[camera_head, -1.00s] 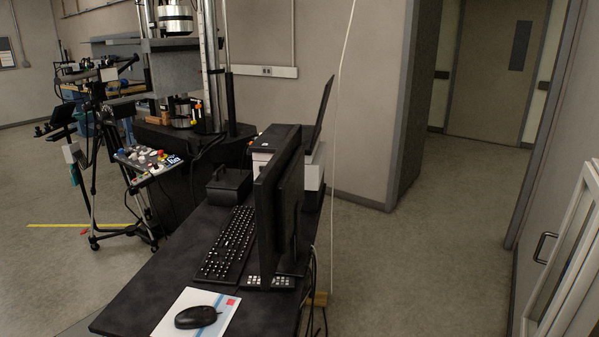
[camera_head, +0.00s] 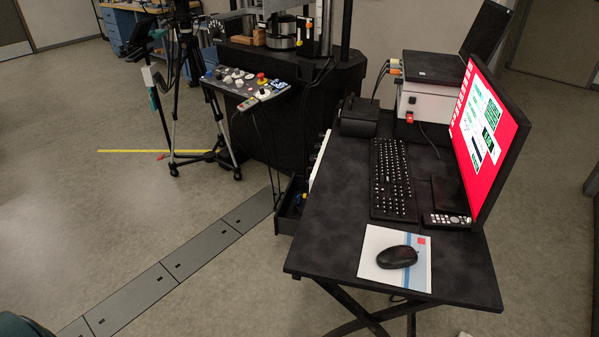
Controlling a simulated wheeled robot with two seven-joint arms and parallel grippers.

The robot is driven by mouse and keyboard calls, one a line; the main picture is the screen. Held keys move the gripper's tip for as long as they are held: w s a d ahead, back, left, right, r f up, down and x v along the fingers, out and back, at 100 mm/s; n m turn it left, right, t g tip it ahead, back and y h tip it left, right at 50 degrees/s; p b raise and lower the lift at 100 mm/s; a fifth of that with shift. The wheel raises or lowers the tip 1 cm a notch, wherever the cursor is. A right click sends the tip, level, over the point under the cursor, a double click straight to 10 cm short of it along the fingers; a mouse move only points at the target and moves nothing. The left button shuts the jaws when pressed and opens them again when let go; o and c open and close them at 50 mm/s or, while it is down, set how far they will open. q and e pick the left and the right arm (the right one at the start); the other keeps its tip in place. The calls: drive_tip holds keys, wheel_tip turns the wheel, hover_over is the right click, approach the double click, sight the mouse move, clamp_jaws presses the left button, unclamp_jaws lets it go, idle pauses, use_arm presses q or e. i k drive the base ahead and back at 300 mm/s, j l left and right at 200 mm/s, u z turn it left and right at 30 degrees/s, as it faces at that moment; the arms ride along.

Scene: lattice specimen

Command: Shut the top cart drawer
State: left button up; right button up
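A small black drawer (camera_head: 286,224) stands open at the left side of the black desk, low down near the tripod side. Its open top shows, with something small and blue inside that I cannot make out. The cart body behind it is mostly hidden by the desktop; a narrow white edge (camera_head: 320,160) shows above the drawer. I cannot tell from this view whether it is the top drawer. Neither of my grippers is in view.
The black desk (camera_head: 335,235) holds a keyboard (camera_head: 392,180), a mouse (camera_head: 397,257) on a mat, a monitor (camera_head: 487,135) and a white box (camera_head: 425,104). A control panel (camera_head: 243,85) and a tripod (camera_head: 178,110) stand beyond the drawer.

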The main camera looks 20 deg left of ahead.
sight(286, 222)
drive_tip(key=j+z, duration=0.15)
drive_tip(key=j, duration=0.95)
drive_tip(key=j+z, duration=0.15)
drive_tip(key=j, duration=0.95)
drive_tip(key=i+j, duration=0.15)
drive_tip(key=j, duration=0.65)
drive_tip(key=i+j+z, duration=0.15)
drive_tip(key=j, duration=1.5)
drive_tip(key=i+z, duration=0.05)
